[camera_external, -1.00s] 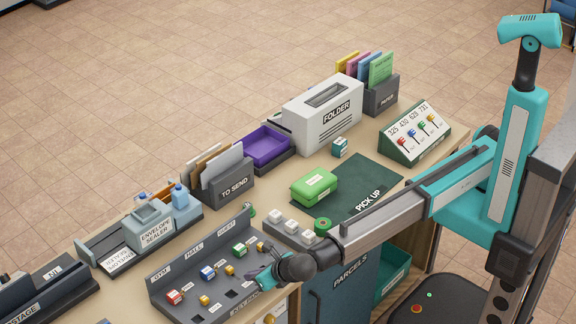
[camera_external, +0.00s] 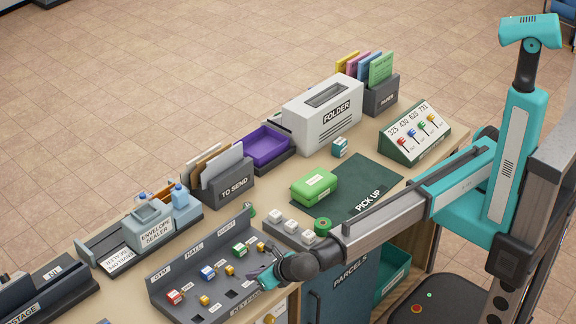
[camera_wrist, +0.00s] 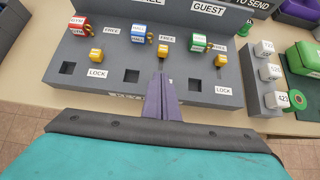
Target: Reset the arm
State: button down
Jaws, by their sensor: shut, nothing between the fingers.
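My gripper (camera_external: 262,273) is at the end of my extended arm, over the front right part of the grey lock panel (camera_external: 183,282). In the wrist view the gripper's purple fingers (camera_wrist: 161,100) are together, with nothing between them. The panel has red, blue and green labelled blocks, yellow blocks and empty square holes.
A row of white numbered blocks (camera_external: 292,227) and a green box (camera_external: 314,187) stand right of the panel. The green pick up mat (camera_external: 372,180) is mostly clear. The folder machine (camera_external: 322,113), purple tray (camera_external: 264,146) and envelope sealer (camera_external: 150,226) line the back.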

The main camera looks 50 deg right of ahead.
jog(key=p+x, duration=0.1)
jog(key=x, duration=0.4)
jog(key=shift+w+f+b, duration=0.1)
jog(key=shift+w+b, duration=0.1)
jog(key=shift+b, duration=0.45)
jog(key=s+b, duration=0.1)
jog(key=s, duration=0.1)
jog(key=s+b, duration=0.1)
jog(key=s, duration=0.2)
jog(key=shift+s+r, duration=0.1)
jog(key=shift+r, duration=0.1)
jog(key=b+v, duration=0.2)
jog(key=v, duration=0.7)
jog(key=shift+r, duration=0.15)
dwell(0.4)
